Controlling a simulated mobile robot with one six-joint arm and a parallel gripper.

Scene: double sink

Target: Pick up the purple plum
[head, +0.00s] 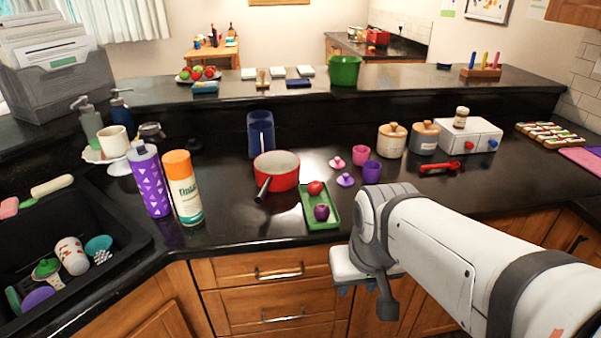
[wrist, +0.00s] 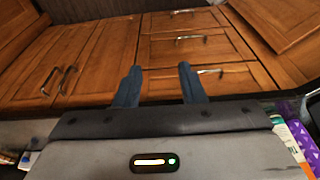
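The purple plum (head: 321,212) lies on a green tray (head: 334,222) near the counter's front edge. A red apple-like fruit (head: 315,188) lies behind it on the same tray. My gripper shows in the wrist view (wrist: 158,85) with two blue fingers apart and nothing between them; it faces the wooden drawers below the counter. In the head view my arm stands right of the tray, its end in front of the counter edge. The plum does not show in the wrist view.
A red pot (head: 277,178) stands left of the tray, its handle pointing forward. An orange-capped bottle (head: 184,190) and a purple bottle (head: 149,182) stand farther left, beside the sink (head: 115,225). Purple and pink cups (head: 371,172) stand behind right.

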